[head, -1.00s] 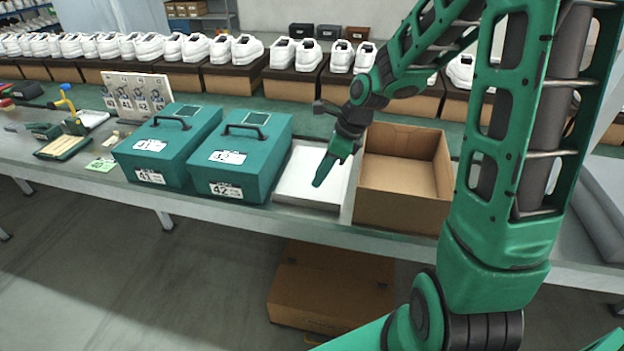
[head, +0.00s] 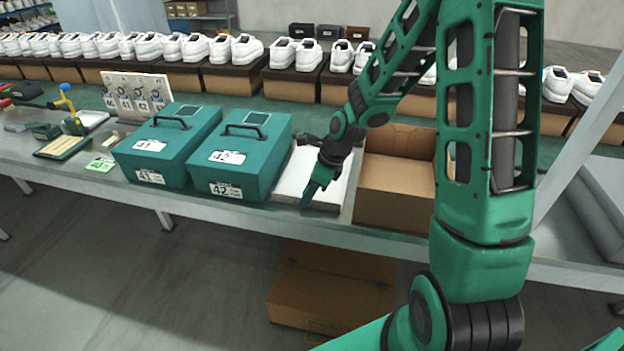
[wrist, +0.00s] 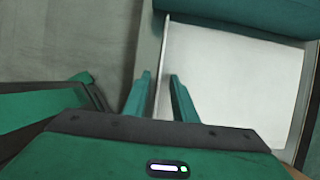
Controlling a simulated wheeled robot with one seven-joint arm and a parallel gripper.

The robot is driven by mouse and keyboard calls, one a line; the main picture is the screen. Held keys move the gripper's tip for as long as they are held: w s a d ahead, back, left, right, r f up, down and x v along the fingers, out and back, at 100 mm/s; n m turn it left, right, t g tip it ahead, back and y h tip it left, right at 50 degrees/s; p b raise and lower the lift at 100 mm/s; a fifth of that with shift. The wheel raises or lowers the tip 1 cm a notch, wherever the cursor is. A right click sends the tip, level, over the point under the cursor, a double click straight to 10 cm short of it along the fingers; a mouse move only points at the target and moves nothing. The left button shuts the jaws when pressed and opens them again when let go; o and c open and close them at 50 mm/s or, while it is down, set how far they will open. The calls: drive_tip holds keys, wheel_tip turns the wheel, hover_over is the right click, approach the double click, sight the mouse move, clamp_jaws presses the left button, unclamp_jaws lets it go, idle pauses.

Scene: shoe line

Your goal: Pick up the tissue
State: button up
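The tissue (head: 292,178) appears as flat white sheeting in a shallow pale tray (head: 282,203), between the teal box 42 and the open brown box. In the wrist view the tissue (wrist: 245,80) fills the right side, with the thin tray wall along its left edge. My gripper (head: 309,194) points down over the tray's front part and hides some of the tissue. In the wrist view my gripper (wrist: 160,82) is open, its two teal fingers apart on either side of the tray wall. Nothing is held. Its height above the tray is hard to tell.
Teal boxes 41 (head: 170,147) and 42 (head: 240,156) stand left of the tray. An open empty brown shoebox (head: 393,205) stands close on the right. White shoes on boxes line the back. A closed brown carton (head: 331,290) lies below the table.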

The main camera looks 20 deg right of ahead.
drive_tip(key=shift+c, duration=0.3)
clamp_jaws()
